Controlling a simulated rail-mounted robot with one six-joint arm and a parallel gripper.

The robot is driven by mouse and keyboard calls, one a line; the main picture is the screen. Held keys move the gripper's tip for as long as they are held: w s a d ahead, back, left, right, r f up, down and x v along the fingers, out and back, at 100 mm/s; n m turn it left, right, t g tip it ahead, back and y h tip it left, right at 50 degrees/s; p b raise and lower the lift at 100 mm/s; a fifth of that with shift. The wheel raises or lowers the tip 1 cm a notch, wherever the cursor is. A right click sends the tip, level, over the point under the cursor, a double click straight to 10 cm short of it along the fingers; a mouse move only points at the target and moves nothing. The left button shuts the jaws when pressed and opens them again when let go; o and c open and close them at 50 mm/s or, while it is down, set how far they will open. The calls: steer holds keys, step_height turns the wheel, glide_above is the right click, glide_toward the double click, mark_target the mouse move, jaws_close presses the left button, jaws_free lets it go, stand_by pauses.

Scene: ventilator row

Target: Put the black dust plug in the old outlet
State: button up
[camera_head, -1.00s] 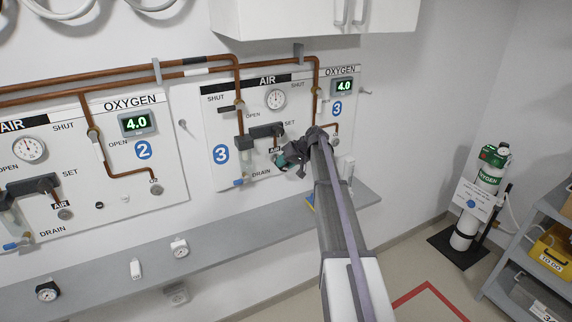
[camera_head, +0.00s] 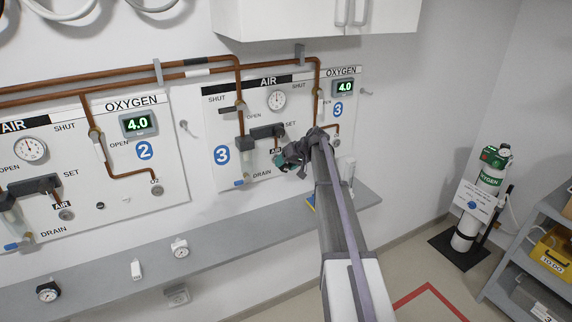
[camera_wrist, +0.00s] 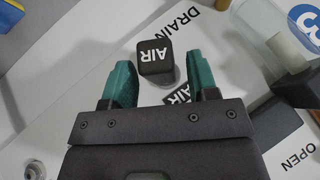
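In the head view a small black disc (camera_head: 99,205), possibly the black dust plug, is on panel 2, beside a white one. My gripper (camera_head: 284,160) is at panel 3, below its air gauge, and covers part of the AIR outlet area. In the wrist view my gripper's (camera_wrist: 158,70) teal fingers are apart, on either side of a dark block marked AIR (camera_wrist: 154,54). A gap shows at the block's right side; contact on the left is unclear. A grey round part shows behind the block. I cannot tell which outlet is the old one.
A grey shelf (camera_head: 215,243) runs below the panels with a dark gauge (camera_head: 48,291), a white block (camera_head: 136,269) and a white gauge (camera_head: 180,247). An oxygen cylinder (camera_head: 466,228) stands at right.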

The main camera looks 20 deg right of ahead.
steer(key=shift+o, duration=0.4)
steer(key=shift+s+r, duration=0.1)
steer(key=shift+r, duration=0.05)
steer(key=p+v, duration=0.8)
steer(key=v, duration=0.2)
steer(key=shift+d, duration=0.15)
steer(key=shift+s+r, duration=0.1)
steer(key=shift+s, duration=0.05)
